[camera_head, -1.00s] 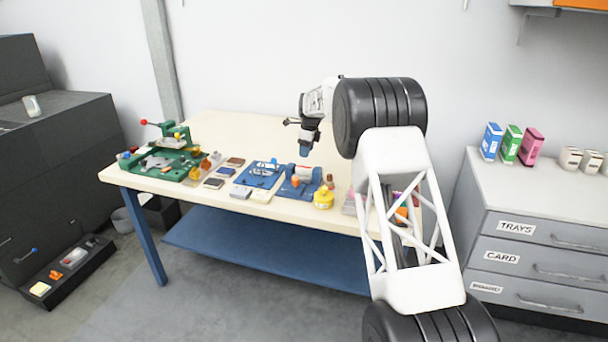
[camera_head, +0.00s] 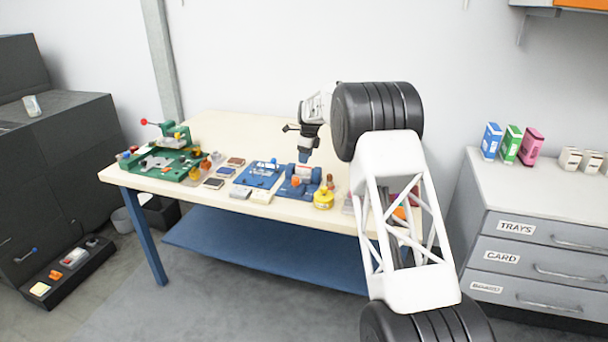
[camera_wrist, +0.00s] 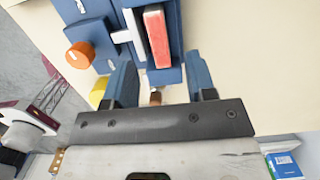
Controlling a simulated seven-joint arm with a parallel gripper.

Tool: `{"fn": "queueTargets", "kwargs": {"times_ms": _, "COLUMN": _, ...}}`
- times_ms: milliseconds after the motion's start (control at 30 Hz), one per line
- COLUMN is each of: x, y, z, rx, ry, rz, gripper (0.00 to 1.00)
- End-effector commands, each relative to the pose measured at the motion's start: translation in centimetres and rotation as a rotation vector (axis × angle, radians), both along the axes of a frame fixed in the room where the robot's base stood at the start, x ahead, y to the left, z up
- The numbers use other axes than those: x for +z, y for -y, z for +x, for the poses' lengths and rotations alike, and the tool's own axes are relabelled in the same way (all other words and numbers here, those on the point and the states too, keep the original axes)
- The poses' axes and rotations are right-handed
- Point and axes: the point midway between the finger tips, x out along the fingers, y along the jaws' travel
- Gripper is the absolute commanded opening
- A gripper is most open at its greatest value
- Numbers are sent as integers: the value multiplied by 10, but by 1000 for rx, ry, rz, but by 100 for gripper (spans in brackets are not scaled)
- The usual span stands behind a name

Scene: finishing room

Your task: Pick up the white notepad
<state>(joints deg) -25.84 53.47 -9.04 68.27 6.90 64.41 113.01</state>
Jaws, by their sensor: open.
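Two pale, flat, pad-like blocks lie side by side at the table's front edge in the head view: a greyish-white one (camera_head: 240,192) and a creamier one (camera_head: 261,197). Either could be the white notepad; I cannot tell which at this size. My gripper (camera_head: 304,156) hangs above the table, behind and to the right of these pads, over the area of a blue fixture. In the wrist view my gripper (camera_wrist: 160,74) has its two blue fingers apart, with nothing held between them. No pad is clearly recognisable in the wrist view.
The blue fixture (camera_head: 299,187) has an orange knob (camera_wrist: 80,54) and a red-and-white block (camera_wrist: 157,38). A yellow container (camera_head: 323,198) stands to its right. A green press fixture (camera_head: 160,162) is at the table's left. The table's back half (camera_head: 240,128) is clear.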

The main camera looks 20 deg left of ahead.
Motion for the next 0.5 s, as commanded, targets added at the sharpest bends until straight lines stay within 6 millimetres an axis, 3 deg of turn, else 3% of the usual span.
{"fn": "queueTargets", "kwargs": {"times_ms": 500, "x": -45, "y": -5, "z": -1, "rx": 0, "ry": -1, "rz": 0, "gripper": 51}}
